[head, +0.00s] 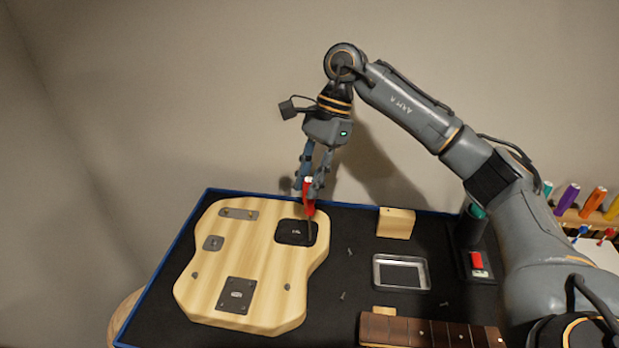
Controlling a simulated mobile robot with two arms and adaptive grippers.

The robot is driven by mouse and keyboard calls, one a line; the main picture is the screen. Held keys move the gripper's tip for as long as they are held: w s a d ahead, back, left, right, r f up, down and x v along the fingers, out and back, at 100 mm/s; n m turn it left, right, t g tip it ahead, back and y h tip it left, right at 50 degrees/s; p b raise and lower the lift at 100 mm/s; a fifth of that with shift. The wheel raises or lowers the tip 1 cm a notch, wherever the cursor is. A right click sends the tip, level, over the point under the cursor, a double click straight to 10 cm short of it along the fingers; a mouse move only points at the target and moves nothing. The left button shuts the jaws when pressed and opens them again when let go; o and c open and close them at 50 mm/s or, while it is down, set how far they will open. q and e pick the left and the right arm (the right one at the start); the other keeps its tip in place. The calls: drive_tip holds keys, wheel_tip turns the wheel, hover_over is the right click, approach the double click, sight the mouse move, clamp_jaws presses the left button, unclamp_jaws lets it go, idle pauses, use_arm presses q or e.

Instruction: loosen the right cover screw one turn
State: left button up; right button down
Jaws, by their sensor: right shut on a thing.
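The pale wooden guitar body (215,292) lies flat on a black mat. A black cover plate (289,237) sits in its upper right part. My right gripper (312,190) is above the cover's upper right edge, shut on a red-handled screwdriver (309,207). The screwdriver points down and its shaft reaches the right side of the cover. The right cover screw is too small or hidden behind the tip, so I cannot tell whether the tip sits in it. My left gripper is not in view.
A metal tray (428,274) and a wooden block (396,223) stand right of the body. Several loose screws lie between. A guitar neck (420,332) is at the front. A tool rack (585,215) is far right. The black mat (345,225) has free room beside the body.

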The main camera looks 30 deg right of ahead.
drive_tip(key=n, duration=0.2)
drive_tip(key=n+g, duration=0.1)
drive_tip(key=n, duration=0.1)
drive_tip(key=shift+f+g+h, duration=0.1)
drive_tip(key=shift+g+h, duration=0.2)
drive_tip(key=shift+h, duration=0.1)
drive_tip(key=n+p, duration=0.1)
drive_tip(key=n+h+p, duration=0.1)
drive_tip(key=n+p, duration=0.1)
drive_tip(key=n+g+p, duration=0.1)
drive_tip(key=shift+r, duration=0.3)
drive_tip(key=shift+f+n+h+p, duration=0.15)
drive_tip(key=shift+n+h+p, duration=0.3)
drive_tip(key=shift+n, duration=0.45)
drive_tip(key=shift+n+g+h+p, duration=0.35)
drive_tip(key=shift+n+p, duration=0.45)
drive_tip(key=shift+n, duration=0.2)
drive_tip(key=shift+s+n, duration=0.1)
drive_tip(key=shift+n, duration=0.4)
drive_tip(key=shift+f+n+h, duration=0.15)
drive_tip(key=shift+n+h, duration=0.25)
drive_tip(key=shift+n, duration=0.1)
drive_tip(key=shift+r+p, duration=0.2)
drive_tip(key=shift+p, duration=0.15)
